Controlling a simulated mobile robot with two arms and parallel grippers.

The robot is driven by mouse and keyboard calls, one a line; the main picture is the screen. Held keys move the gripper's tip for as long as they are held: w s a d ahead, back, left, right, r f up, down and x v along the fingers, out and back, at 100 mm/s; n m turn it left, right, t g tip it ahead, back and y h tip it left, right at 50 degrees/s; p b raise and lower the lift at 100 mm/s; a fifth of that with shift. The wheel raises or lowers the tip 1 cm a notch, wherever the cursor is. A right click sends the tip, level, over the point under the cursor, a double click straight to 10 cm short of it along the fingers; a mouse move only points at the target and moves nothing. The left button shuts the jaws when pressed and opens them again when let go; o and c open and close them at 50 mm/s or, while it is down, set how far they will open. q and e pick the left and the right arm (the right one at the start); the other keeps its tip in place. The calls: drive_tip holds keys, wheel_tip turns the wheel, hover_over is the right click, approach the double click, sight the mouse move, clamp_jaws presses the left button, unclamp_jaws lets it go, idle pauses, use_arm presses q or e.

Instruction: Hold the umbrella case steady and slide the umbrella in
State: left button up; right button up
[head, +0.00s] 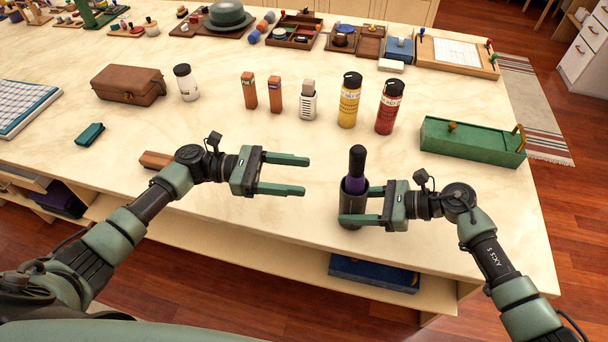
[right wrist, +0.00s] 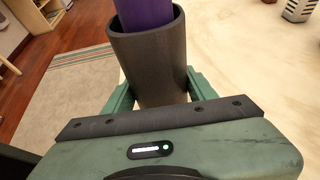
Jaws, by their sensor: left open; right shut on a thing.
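The dark grey umbrella case (head: 352,212) stands upright near the front edge of the table. My right gripper (head: 360,204) is shut on the case, with a finger on either side of it. The purple umbrella (head: 355,184) with a black handle stands upright inside the case, its upper part sticking out of the top. In the right wrist view the case (right wrist: 150,62) is between the green fingers, and the purple umbrella (right wrist: 145,13) is inside its rim. My left gripper (head: 298,175) is open and empty, to the left of the umbrella and apart from it.
Behind stand two small brown boxes, a grey-white grater, a yellow bottle (head: 349,100) and a red bottle (head: 389,107). A green box (head: 471,141) lies at the right. A brown block (head: 156,160) lies by my left arm. The tabletop between the grippers and bottles is clear.

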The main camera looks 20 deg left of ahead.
drive_tip(key=shift+d+f, duration=0.15)
drive_tip(key=shift+f, duration=0.1)
drive_tip(key=o, duration=1.3)
drive_tip(key=shift+o, duration=0.9)
drive_tip(key=shift+r, duration=0.1)
